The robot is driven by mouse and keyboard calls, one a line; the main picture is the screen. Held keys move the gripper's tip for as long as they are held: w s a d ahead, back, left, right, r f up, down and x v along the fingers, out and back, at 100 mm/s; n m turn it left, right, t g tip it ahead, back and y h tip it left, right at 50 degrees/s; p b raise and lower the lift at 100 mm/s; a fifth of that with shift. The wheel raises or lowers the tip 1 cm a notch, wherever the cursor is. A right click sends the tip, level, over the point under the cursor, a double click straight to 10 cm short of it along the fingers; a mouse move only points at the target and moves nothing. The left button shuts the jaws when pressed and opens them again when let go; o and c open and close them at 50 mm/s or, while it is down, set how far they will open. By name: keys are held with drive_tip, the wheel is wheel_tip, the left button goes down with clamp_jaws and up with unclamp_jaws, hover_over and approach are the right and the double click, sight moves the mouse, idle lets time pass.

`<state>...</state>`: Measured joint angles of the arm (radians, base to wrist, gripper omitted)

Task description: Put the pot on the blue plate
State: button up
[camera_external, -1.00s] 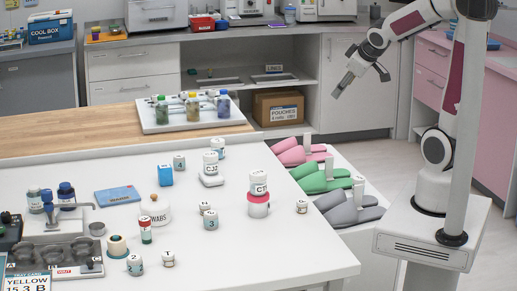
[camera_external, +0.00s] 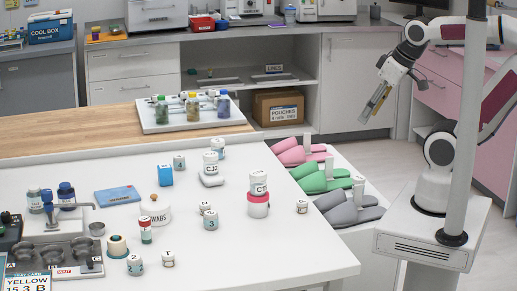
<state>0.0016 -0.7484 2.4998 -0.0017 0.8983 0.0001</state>
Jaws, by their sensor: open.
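My gripper (camera_external: 372,112) is open and empty, in the air right of the white table, above the floor and well away from the pots. Several white lidded pots stand on the table. The pot marked CT (camera_external: 258,184) sits on a pink-topped white pot (camera_external: 258,206). The pot marked CJ2 (camera_external: 211,163) stands on a small white block (camera_external: 211,181). Smaller pots marked 3 (camera_external: 211,223), 2 (camera_external: 135,266) and 4 (camera_external: 179,162) stand apart. I cannot tell which pot is meant.
A swabs jar (camera_external: 155,215), a blue box (camera_external: 165,176) and a metal-cup tray (camera_external: 52,254) stand on the left half. A white tray with bottles (camera_external: 180,124) is on the wooden top. Pink, green and grey slippers (camera_external: 350,215) lie beside the table. The table's front right is clear.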

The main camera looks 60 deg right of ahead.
drive_tip(key=shift+o, duration=0.4)
drive_tip(key=w+d+f+t+h, duration=0.1)
drive_tip(key=w+d+f+h, duration=0.15)
drive_tip(key=w+d, duration=0.7)
drive_tip(key=w+d+f+h, duration=0.25)
drive_tip(key=w+d, duration=0.45)
drive_tip(key=d, duration=0.6)
drive_tip(key=n+t+y, duration=0.2)
drive_tip(key=t+y, duration=0.2)
hover_over(363, 178)
drive_tip(key=d, duration=0.3)
wheel_tip(363, 178, down, 26)
drive_tip(key=r, duration=0.1)
drive_tip(key=s+a+f+t, duration=0.1)
drive_tip(key=s+a+f+m+t, duration=0.1)
drive_tip(key=s+f, duration=0.1)
drive_tip(key=s+f+t+y, duration=0.1)
drive_tip(key=s+f, duration=0.1)
drive_tip(key=shift+a+m, duration=0.3)
drive_tip(key=shift+a, duration=0.1)
drive_tip(key=shift+s+a+f+t, duration=0.15)
drive_tip(key=shift+s+a+t, duration=0.25)
drive_tip(key=shift+s+t, duration=0.15)
